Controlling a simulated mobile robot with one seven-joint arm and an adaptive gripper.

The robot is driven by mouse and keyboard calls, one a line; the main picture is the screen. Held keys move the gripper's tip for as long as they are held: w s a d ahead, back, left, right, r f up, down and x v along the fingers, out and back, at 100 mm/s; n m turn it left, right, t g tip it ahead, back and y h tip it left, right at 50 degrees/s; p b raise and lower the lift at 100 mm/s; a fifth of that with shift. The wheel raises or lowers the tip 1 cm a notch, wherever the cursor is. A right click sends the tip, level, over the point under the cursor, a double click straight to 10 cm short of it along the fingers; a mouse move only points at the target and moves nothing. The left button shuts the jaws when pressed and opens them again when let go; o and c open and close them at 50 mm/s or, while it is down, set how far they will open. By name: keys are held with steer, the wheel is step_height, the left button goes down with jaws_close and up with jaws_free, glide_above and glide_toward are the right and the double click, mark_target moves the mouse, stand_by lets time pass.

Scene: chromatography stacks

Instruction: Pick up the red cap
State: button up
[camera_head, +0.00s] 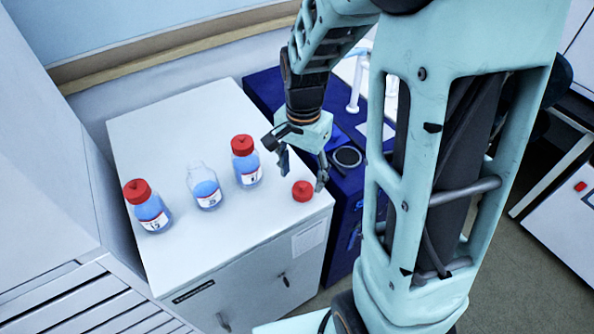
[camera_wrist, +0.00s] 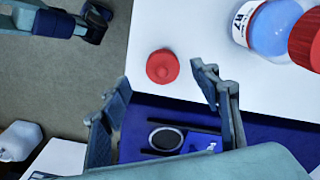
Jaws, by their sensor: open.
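The loose red cap (camera_head: 302,191) lies on the white cabinet top near its right front corner. It also shows in the wrist view (camera_wrist: 163,66), just beyond the fingertips and between their lines. My gripper (camera_head: 304,180) is open, with its fingers pointing down above and behind the cap. In the wrist view my gripper (camera_wrist: 165,80) has its two fingers spread wide with nothing between them. The cap looks untouched; the exact height of the fingertips over it is hard to tell.
Two red-capped bottles (camera_head: 150,208) (camera_head: 246,162) and an uncapped bottle (camera_head: 205,187) with blue liquid stand left of the cap on the white cabinet top (camera_head: 250,228). A blue unit (camera_head: 344,190) with a dark round pad adjoins on the right. The cabinet's front edge is close to the cap.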

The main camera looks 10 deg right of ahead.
mark_target(303, 185)
steer(key=shift+w+d+f, duration=0.1)
steer(key=shift+w+f, duration=0.1)
steer(key=shift+f, duration=1.15)
steer(key=shift+w+d+f, duration=0.1)
steer(key=shift+w+f, duration=0.1)
steer(key=shift+f, duration=1.1)
steer(key=c, duration=1.1)
steer(key=shift+r, duration=0.15)
